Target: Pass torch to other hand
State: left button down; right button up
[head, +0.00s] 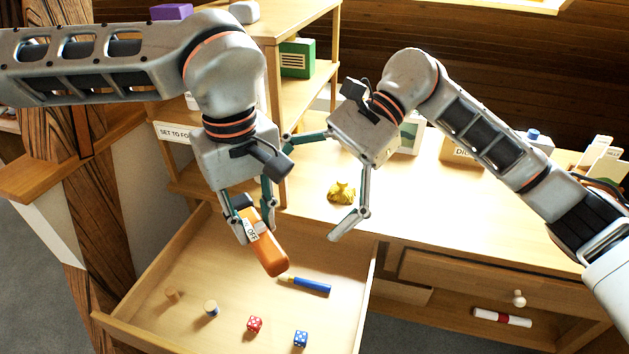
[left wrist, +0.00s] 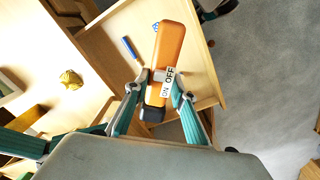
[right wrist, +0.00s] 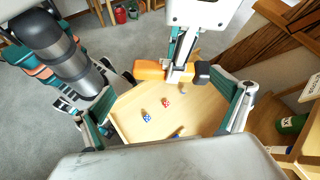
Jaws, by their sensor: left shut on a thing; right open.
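My right gripper (head: 325,190) is open and empty, to the right of the torch in the head view. In the right wrist view the torch (right wrist: 150,69) shows ahead, between and beyond the wide-spread fingers of the right gripper (right wrist: 165,115). The right gripper does not appear to touch it.
A yellow crumpled thing (head: 341,192) lies on the desk top. A shelf unit (head: 300,100) stands behind the left arm.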

aim_at(262, 236)
jog(key=x, duration=0.8)
jog(key=shift+s+a, duration=0.1)
jog(key=shift+a, duration=0.05)
jog(key=shift+f, duration=0.1)
jog(key=c, duration=1.2)
pick_arm(q)
jog(key=shift+d+r, duration=0.1)
pick_arm(e)
jog(key=shift+c, duration=0.8)
jog(key=shift+c, duration=1.2)
jog(key=shift+c, duration=1.3)
pick_arm(q)
jog(key=c, duration=1.6)
grip_release()
pick_arm(e)
jog(key=shift+c, duration=1)
